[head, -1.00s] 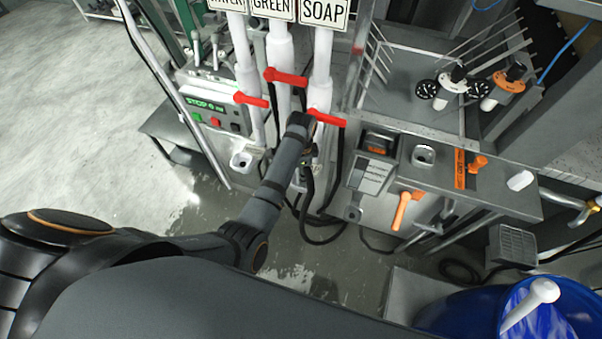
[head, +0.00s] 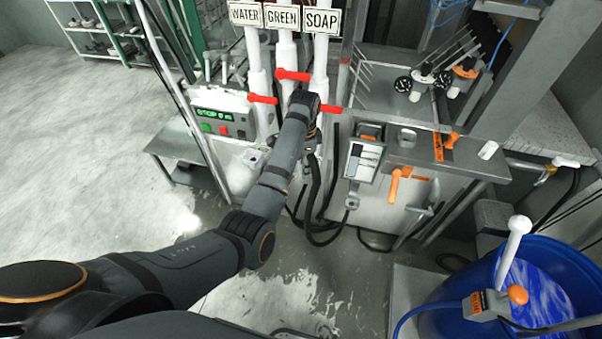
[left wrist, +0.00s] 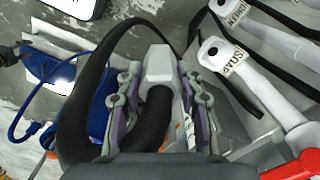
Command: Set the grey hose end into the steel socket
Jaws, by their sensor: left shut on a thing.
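My left gripper (head: 312,142) is below the white soap pipe, beside its red lever. In the left wrist view its jaws (left wrist: 158,85) are shut on the grey hose end (left wrist: 158,66), a pale grey block with a black hose (left wrist: 90,100) looping from it. In the head view my arm mostly hides the hose end; the black hose (head: 318,200) hangs below. I cannot tell for certain which fitting is the steel socket. A small grey fitting with a round opening (head: 352,202) sits under the panel to the right, and a holed block (head: 254,157) to the left. My right gripper is out of view.
Red levers (head: 293,75) stand out from the white pipes close to my gripper. A control box (head: 220,122) is at left. A steel bench (head: 460,155) with orange handles is at right. A blue barrel (head: 570,262) is at the lower right. Open floor lies left.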

